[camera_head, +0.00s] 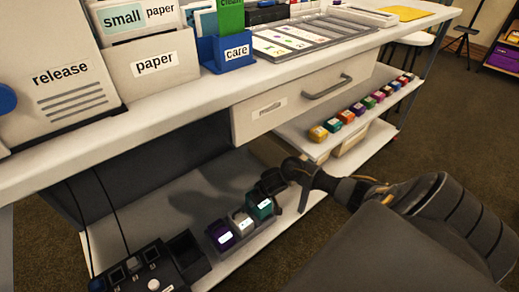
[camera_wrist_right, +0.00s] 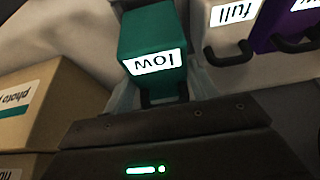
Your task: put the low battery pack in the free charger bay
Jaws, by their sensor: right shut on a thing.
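The low battery pack (camera_wrist_right: 150,35) is teal with a white "low" label in the right wrist view. In the head view the teal pack (camera_head: 258,205) is at the right end of a short row on the lower shelf. My right gripper (camera_head: 271,184) is shut on its handle; the fingers (camera_wrist_right: 163,95) are partly hidden by the gripper body. I cannot tell whether the pack is lifted. The black charger (camera_head: 150,274) stands at the bottom left, cut by the frame, with an empty-looking bay (camera_head: 184,248) on its right side. My left gripper is out of view.
A white "full" pack (camera_head: 241,221) and a purple pack (camera_head: 221,234) stand beside the teal pack. The counter and drawer (camera_head: 300,105) overhang the shelf (camera_head: 190,205). Small coloured boxes (camera_head: 347,117) line another shelf. A cardboard box (camera_wrist_right: 40,105) is near my right wrist.

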